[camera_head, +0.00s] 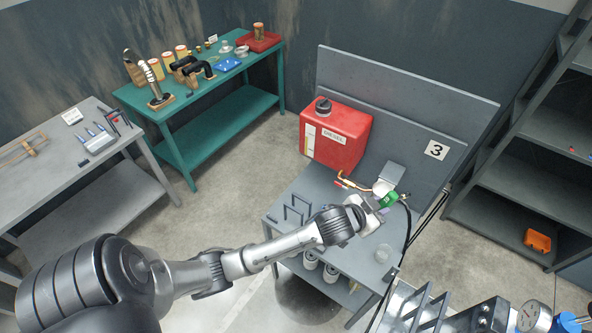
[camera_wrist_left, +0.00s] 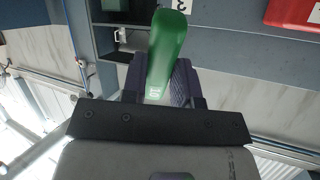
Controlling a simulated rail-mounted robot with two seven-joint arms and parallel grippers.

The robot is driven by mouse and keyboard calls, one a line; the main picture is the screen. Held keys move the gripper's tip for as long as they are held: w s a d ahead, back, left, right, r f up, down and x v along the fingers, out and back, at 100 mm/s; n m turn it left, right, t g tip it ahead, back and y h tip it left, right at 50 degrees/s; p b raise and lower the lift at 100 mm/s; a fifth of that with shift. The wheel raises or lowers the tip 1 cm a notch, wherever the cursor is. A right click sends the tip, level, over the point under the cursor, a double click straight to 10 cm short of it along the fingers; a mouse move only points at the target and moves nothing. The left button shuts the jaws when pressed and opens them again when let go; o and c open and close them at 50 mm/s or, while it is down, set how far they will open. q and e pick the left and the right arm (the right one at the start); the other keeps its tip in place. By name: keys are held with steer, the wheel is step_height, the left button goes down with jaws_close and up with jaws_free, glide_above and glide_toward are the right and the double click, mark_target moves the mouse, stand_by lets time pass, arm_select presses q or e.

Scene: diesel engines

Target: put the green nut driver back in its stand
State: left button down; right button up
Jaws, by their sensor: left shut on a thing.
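The green nut driver (camera_head: 389,199) is in my left gripper (camera_head: 374,207) above the right part of the grey bench marked 3. In the left wrist view its green handle (camera_wrist_left: 166,50) stands up between the two dark finger pads (camera_wrist_left: 158,84), which are shut on it. Its lower end and shaft are hidden behind the gripper. I cannot tell for certain which thing is its stand. A small grey holder with blue-handled tools (camera_head: 98,141) is on the left bench. My right gripper is not in view.
A red diesel tank (camera_head: 335,137) and a back panel (camera_head: 400,100) stand behind my left gripper. Dark frames (camera_head: 296,208) stand at the bench's left. A clear cup (camera_head: 383,253) is near the front. A black hose (camera_head: 407,235) hangs at the right.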

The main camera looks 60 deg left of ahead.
arm_select(q)
steer(key=a+f+n+g+p, duration=0.1)
steer(key=a+f+g, duration=0.35)
steer(key=a, duration=0.35)
steer(key=a+f+n+g, duration=0.1)
steer(key=a+f+g, duration=0.4)
steer(key=a, duration=0.4)
steer(key=s+a+f+n+g+p, duration=0.1)
steer(key=s+a+f+n+g, duration=0.15)
steer(key=a, duration=0.35)
steer(key=s+a+f+n+g, duration=0.1)
steer(key=s+a+g, duration=0.1)
steer(key=s+a, duration=0.35)
step_height(320, 180, down, 15)
steer(key=w+a+b, duration=0.1)
steer(key=b, duration=1)
steer(key=shift+w+a+r+h+b, duration=0.15)
steer(key=shift+w+r+h+b, duration=0.1)
steer(key=shift+h+b, duration=0.15)
steer(key=shift+f, duration=0.1)
steer(key=shift+f, duration=0.5)
